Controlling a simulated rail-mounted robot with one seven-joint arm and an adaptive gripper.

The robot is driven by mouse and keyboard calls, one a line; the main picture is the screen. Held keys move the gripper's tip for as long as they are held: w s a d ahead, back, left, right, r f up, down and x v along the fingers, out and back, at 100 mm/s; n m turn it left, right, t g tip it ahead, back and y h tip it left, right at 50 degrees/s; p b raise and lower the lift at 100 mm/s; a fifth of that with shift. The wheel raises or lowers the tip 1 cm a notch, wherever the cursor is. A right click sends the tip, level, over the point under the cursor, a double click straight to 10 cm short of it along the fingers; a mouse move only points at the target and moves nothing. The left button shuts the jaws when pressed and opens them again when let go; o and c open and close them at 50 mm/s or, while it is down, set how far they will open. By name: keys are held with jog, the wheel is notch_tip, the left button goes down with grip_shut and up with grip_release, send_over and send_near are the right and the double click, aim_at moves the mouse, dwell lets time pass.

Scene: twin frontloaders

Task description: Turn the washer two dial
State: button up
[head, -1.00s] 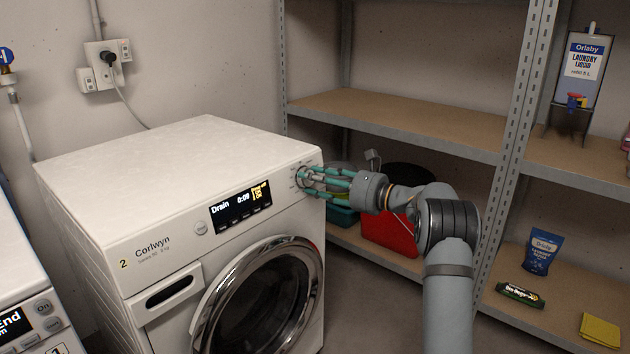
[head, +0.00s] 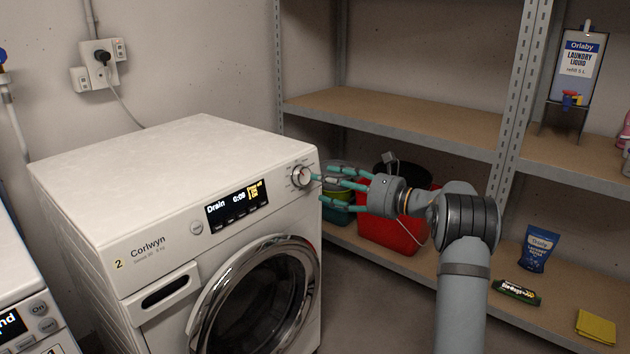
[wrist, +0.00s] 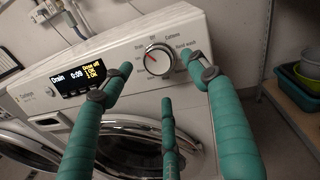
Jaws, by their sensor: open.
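Washer two (head: 150,214) is the white Corlwyn machine with a "2" label. Its dial (head: 301,176) is a round silver knob at the right end of the front panel. In the wrist view the dial (wrist: 158,59) shows a red pointer mark tilted to the upper left, with program names around it. The display (head: 239,205) reads "Drain 0:09" with yellow text beside it. My gripper (head: 330,185) is open, its teal fingers just right of the dial and apart from it. In the wrist view my gripper (wrist: 165,80) has its fingers spread below and around the dial, holding nothing.
Metal shelving (head: 400,115) stands behind and right of my arm. A red bin (head: 385,225) sits on its lower shelf close behind my gripper. The round door (head: 268,300) is closed below the panel. Another washer (head: 30,320) shows at the lower left.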

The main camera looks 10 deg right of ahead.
aim_at(306, 177)
jog(key=v, duration=0.6)
jog(key=shift+s+d, duration=0.3)
jog(key=shift+a, duration=0.1)
jog(key=x, duration=1.2)
jog(key=shift+w, duration=0.1)
